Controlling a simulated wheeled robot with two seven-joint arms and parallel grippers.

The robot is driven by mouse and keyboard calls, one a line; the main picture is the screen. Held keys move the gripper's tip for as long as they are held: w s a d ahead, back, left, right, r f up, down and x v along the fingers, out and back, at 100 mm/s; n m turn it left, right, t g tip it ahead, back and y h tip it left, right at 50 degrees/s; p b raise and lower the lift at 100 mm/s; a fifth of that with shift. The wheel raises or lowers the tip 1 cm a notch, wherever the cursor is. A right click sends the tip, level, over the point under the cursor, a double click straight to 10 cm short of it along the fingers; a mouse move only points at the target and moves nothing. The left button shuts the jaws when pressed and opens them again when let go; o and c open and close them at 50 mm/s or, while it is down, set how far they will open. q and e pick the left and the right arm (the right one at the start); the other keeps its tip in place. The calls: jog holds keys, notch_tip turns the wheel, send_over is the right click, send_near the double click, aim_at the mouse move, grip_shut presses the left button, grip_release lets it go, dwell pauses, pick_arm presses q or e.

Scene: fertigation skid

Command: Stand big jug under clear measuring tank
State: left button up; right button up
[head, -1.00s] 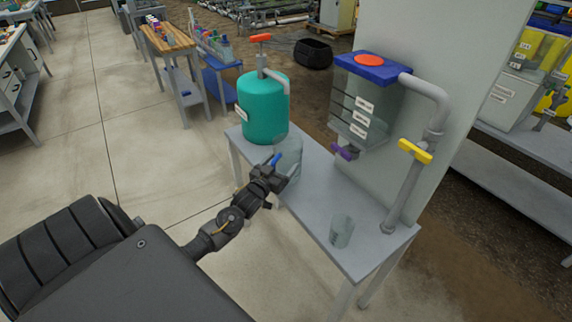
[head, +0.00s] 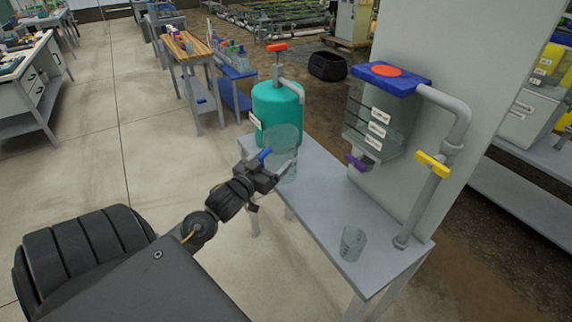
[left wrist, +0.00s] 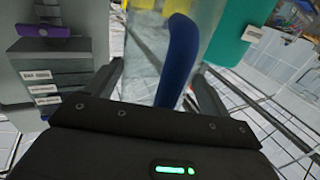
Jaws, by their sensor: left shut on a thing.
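The big jug (head: 286,140) is clear, with a blue handle (head: 265,153). My left gripper (head: 268,178) is shut on that handle, and the jug is upright, seemingly a little above the bench, in front of the teal tank. In the left wrist view the blue handle (left wrist: 178,60) stands between the fingers, with the clear jug wall (left wrist: 145,60) behind it. The clear measuring tank (head: 372,125) hangs on the grey wall to the jug's right, with a blue lid and a purple valve (head: 355,162) at its bottom. My right gripper is out of view.
The teal tank (head: 277,113) with a red-handled tap stands at the bench's far left end. A small clear beaker (head: 353,243) stands near the right end, by a grey pipe with a yellow valve handle (head: 432,165). The grey bench (head: 325,195) is clear below the measuring tank.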

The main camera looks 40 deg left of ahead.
pick_arm(q)
jog(key=s, duration=0.1)
jog(key=s+r, duration=0.1)
jog(key=s, duration=0.1)
jog(key=s+r, duration=0.1)
jog(key=s, duration=0.1)
jog(key=shift+a+r, duration=0.2)
jog(key=shift+a, duration=0.05)
jog(key=shift+c, duration=0.2)
